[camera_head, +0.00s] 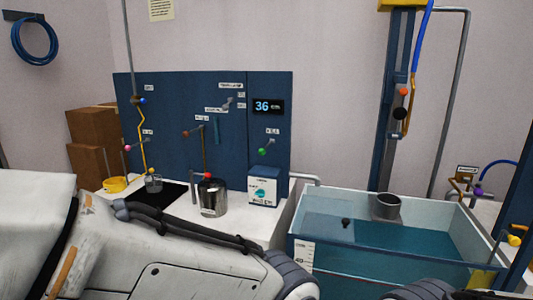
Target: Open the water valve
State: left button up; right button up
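Several small valves or levers with coloured knobs are in view, and their labels are too small to read, so I cannot tell which is the water valve. On the blue panel (175,95) are a blue knob (142,100), a pink knob (128,148), a red knob (186,134) and a green knob (263,152). A purple knob (478,191) is at the right beside a blue hose, and a yellow-orange handle (514,240) is near the right edge. My white arm links fill the lower left foreground and hide part of the bench. Neither gripper shows.
A metal pot (212,198) and a white-blue box (262,191) stand on the white bench. A water tank (295,240) stands at the right, below a blue column (387,120). A display (267,107) reads 36. Brown boxes (85,127) stand at the left.

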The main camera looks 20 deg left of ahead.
aim_at(260, 192)
jog(key=u, duration=0.45)
jog(key=i, duration=1.25)
jog(key=u, duration=0.15)
